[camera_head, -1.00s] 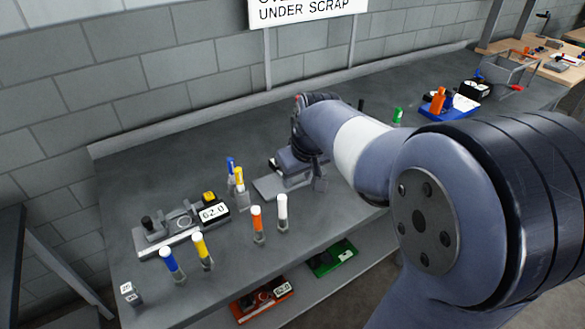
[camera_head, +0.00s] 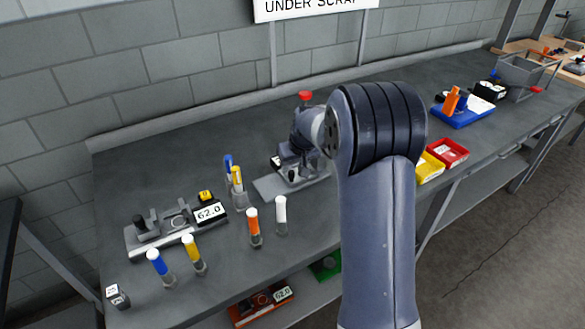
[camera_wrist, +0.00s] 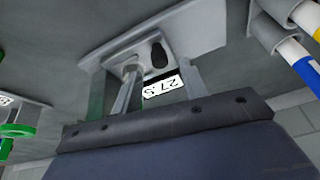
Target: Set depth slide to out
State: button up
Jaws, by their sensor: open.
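A grey crimping station (camera_head: 265,187) with a flat base plate stands mid-bench in the head view, largely hidden by my arm. In the wrist view its plate (camera_wrist: 205,28) carries a black knob (camera_wrist: 158,53), perhaps the depth slide's, and a white readout (camera_wrist: 163,88) that seems to read 27.5. My gripper (camera_wrist: 157,78) is open, its two grey fingers reaching towards the plate on either side of the knob and readout. Whether a finger touches anything cannot be told. In the head view my gripper (camera_head: 296,168) is over the station, its fingertips unclear.
Blue and yellow markers (camera_head: 236,178) stand just left of the station; orange (camera_head: 253,225) and white (camera_head: 281,212) ones are in front. A second station reading 62.0 (camera_head: 180,225) is further left. Yellow (camera_head: 430,168) and red (camera_head: 449,151) bins lie right of my arm.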

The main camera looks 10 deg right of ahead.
aim_at(292, 171)
jog(key=shift+x, duration=1.55)
jog(key=shift+r, duration=0.1)
grip_shut()
